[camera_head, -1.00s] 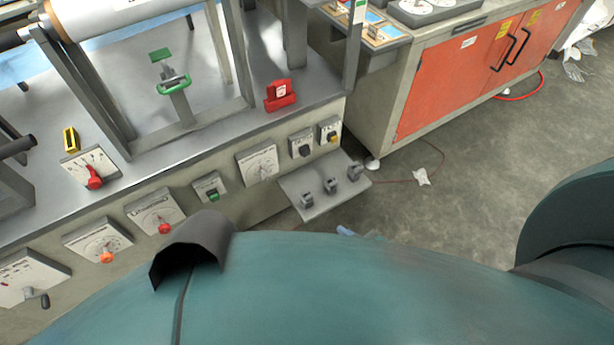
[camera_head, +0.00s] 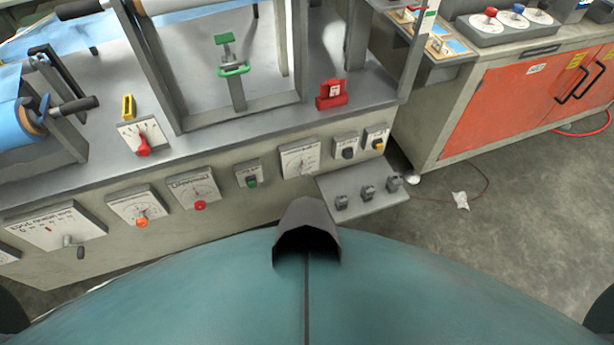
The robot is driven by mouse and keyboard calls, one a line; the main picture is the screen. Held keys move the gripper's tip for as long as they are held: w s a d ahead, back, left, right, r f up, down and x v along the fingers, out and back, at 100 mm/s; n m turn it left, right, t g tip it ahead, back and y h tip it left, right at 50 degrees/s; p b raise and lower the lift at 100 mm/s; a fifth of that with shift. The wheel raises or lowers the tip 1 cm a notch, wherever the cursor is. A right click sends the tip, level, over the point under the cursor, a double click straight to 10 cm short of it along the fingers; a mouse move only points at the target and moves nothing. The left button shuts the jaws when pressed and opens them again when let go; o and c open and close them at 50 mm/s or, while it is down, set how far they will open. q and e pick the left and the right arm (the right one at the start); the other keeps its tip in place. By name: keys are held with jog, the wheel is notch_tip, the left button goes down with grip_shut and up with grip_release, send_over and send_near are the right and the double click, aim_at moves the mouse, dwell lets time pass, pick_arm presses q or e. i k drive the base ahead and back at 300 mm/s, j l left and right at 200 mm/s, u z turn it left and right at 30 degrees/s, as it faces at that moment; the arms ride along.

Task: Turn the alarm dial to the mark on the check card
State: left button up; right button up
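Several dials sit on the front of the grey machine bench. One has an orange knob (camera_head: 142,221), one a red knob (camera_head: 200,205), and another white dial plate (camera_head: 300,158) is further right. I cannot read their labels well enough to tell which is the alarm dial. On the right bench, a grey box (camera_head: 483,34) carries white discs with coloured knobs, one red (camera_head: 491,12) and one blue (camera_head: 518,8). I cannot identify the check card. Neither gripper shows in the head view.
The grey machine bench (camera_head: 60,178) fills the left and middle. A low shelf with several small grey pedals (camera_head: 368,192) juts out. The right cabinet has orange doors (camera_head: 500,108). Open floor (camera_head: 520,220) lies at right, with a thin cable and white tag (camera_head: 460,200).

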aim_at(305, 174)
jog(key=k+j+z, duration=0.1)
jog(key=k+z, duration=0.15)
jog(key=z, duration=0.25)
jog(key=k+z, duration=0.2)
jog(key=z, duration=0.3)
